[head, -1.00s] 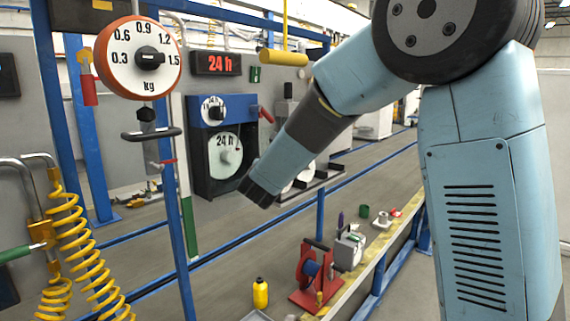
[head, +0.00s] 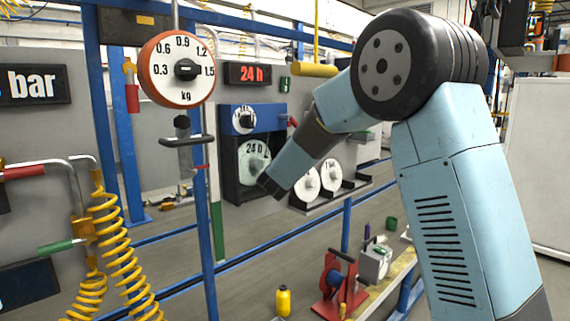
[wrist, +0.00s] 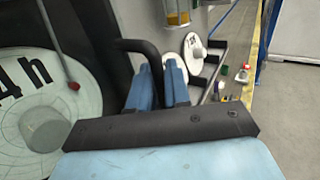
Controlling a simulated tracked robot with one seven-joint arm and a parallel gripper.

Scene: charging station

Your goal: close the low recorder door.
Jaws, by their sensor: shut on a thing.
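The recorder (head: 230,182) is a dark housing with a pale 24 h chart (head: 254,152) under a blue dial unit, left of centre in the head view. In the wrist view the chart (wrist: 25,95) fills the left side, with a grey knob and a dark frame (wrist: 85,40) beside it. A black bent handle (wrist: 135,45) stands out from that frame. My gripper (head: 266,186) is at the recorder's lower right. Its blue fingers (wrist: 158,85) are shut on the handle. How far the door is open I cannot tell; my gripper hides part of that edge.
Spare chart discs (head: 306,184) stand on a rack right of the recorder. A blue post (head: 200,200) and a hanging scale (head: 178,69) stand to the left. A red reel (head: 336,285) and a yellow bottle (head: 283,300) sit low in front.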

